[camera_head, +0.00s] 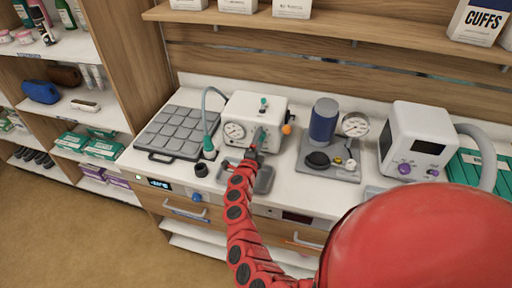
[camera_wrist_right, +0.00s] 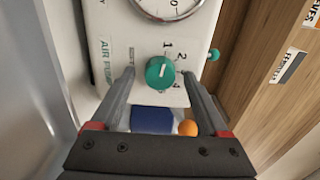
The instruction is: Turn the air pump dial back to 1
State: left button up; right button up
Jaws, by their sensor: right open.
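The air pump (camera_head: 262,107) is a white box with a round gauge (camera_head: 234,131) on its front. Its green dial (camera_wrist_right: 160,71) shows in the right wrist view, with printed numbers including 1 and 2 beside it. The dial's white mark points upward in that view, roughly toward the 1; the exact setting is hard to tell. My right gripper (camera_wrist_right: 158,80) is open, one finger on each side of the dial in the picture; contact cannot be told. In the head view my right gripper (camera_head: 254,153) is at the pump's front and partly hides the dial. My left gripper is not in view.
An orange knob (camera_head: 287,129) sticks out at the pump's side. Right of it stand a blue cylinder (camera_head: 324,121) on a grey base and a white monitor (camera_head: 416,138). A grey padded tray (camera_head: 171,133) lies left, with a green hose (camera_head: 205,104) between. A shelf runs above.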

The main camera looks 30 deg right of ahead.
jog(key=b+v, duration=0.4)
jog(key=v, duration=1.3)
jog(key=shift+s+b, duration=0.2)
jog(key=shift+b, duration=0.2)
